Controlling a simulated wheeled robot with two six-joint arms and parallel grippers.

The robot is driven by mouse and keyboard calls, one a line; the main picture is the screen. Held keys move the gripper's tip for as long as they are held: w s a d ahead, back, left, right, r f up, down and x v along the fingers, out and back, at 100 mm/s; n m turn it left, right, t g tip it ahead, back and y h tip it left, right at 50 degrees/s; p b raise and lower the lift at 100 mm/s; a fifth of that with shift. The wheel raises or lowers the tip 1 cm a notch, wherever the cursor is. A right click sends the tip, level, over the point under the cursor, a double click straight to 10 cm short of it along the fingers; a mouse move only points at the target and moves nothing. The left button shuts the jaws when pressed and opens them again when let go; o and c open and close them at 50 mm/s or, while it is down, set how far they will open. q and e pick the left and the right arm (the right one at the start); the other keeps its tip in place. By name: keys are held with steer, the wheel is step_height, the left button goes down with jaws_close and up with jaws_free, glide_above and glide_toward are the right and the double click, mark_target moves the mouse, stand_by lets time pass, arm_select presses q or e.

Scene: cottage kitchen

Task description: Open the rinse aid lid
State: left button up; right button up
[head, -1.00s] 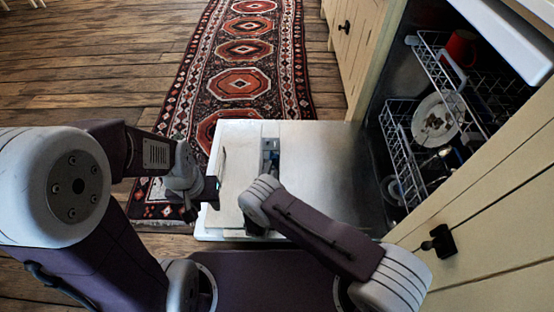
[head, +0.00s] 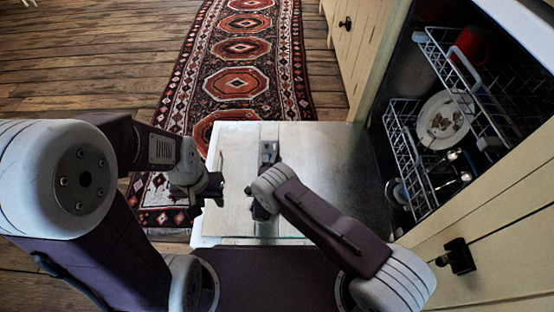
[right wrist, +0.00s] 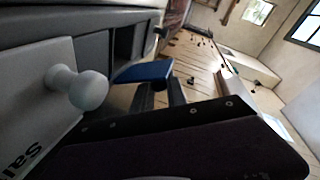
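The dishwasher door (head: 335,165) lies open and flat in the head view. The dispenser (head: 269,149) is a narrow grey unit on its inner face, partly covered by my right wrist. In the right wrist view, a blue lid (right wrist: 145,72) sits at the dispenser's grey housing (right wrist: 92,58) and looks closed. My right gripper (right wrist: 161,92) shows two dark fingers with a gap, close by the blue lid; I cannot tell whether they touch it. My left gripper (head: 214,191) hangs by the door's left edge, apart from the dispenser; its finger gap is unclear.
A white panel with a pale round knob (right wrist: 82,88) is close to my right gripper. Dish racks (head: 412,145) with a plate (head: 443,122) and a red item (head: 472,45) stand right. A patterned rug (head: 240,50) lies beyond the door. A cabinet knob (head: 456,256) is lower right.

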jaws_close()
steer(key=shift+d+r+m+p, duration=0.15)
steer(key=shift+d+m+p, duration=0.1)
steer(key=shift+m+p, duration=0.35)
steer(key=shift+d+m+y+p, duration=0.6)
steer(key=shift+m+p, duration=0.2)
steer(key=shift+p, duration=0.15)
steer(key=shift+d+f+m+y+p, duration=0.3)
steer(key=shift+m+p, duration=0.1)
steer(key=shift+m, duration=0.2)
steer(key=shift+d+f+m+y+p, duration=0.2)
steer(key=shift+d+m+p, duration=0.15)
steer(key=shift+m, duration=0.25)
steer(key=shift+d+f+m+y+p, duration=0.4)
steer(key=shift+f+m+y, duration=0.15)
steer(key=shift+m, duration=0.55)
